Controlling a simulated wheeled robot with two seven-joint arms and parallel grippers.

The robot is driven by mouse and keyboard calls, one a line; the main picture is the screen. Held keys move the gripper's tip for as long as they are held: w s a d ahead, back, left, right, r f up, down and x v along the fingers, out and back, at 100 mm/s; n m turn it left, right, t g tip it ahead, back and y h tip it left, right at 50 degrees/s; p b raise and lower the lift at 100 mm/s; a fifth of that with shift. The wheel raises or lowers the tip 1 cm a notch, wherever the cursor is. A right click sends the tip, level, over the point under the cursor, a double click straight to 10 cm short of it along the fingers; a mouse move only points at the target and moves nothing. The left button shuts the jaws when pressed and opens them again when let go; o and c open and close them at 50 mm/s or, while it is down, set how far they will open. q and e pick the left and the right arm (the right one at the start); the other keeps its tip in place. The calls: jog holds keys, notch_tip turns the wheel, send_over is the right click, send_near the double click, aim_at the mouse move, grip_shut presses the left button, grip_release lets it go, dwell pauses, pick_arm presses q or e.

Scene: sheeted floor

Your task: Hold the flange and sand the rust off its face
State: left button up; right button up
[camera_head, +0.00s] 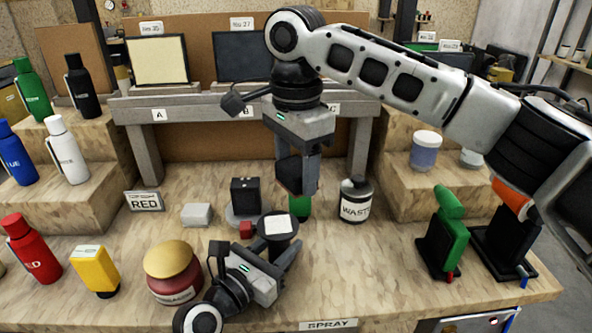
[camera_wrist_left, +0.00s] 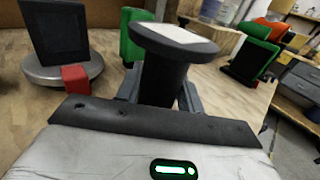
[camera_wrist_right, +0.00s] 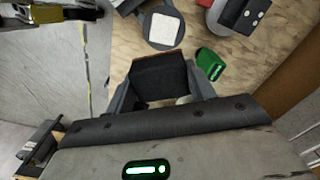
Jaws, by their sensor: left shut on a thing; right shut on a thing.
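The flange (camera_head: 279,226) is a dark round disc on a thick stem, with a pale square patch on its upward face. It also shows in the left wrist view (camera_wrist_left: 165,72) and right wrist view (camera_wrist_right: 147,37). My left gripper (camera_head: 286,258) is shut on its stem below the disc, near the table front. No rust colour can be made out on the face. My right gripper (camera_head: 298,188) points down above and behind the flange, shut on a dark block (camera_wrist_right: 160,76). In the head view the block (camera_head: 289,173) looks apart from the flange.
A black box on a grey round base (camera_head: 238,218), a small red cube (camera_head: 246,229) and a pale block (camera_head: 196,215) lie left of the flange. A green object (camera_head: 300,206) stands behind it. The WASTE container (camera_head: 355,203) is right. Bottles and a red jar (camera_head: 172,273) stand left.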

pick_arm(q)
jog(key=o, duration=1.4)
jog(key=shift+r, duration=0.1)
jog(key=shift+c, duration=0.2)
jog(key=shift+s+a, duration=0.3)
jog(key=shift+s, duration=0.05)
jog(key=v, duration=1.1)
jog(key=shift+s, duration=0.1)
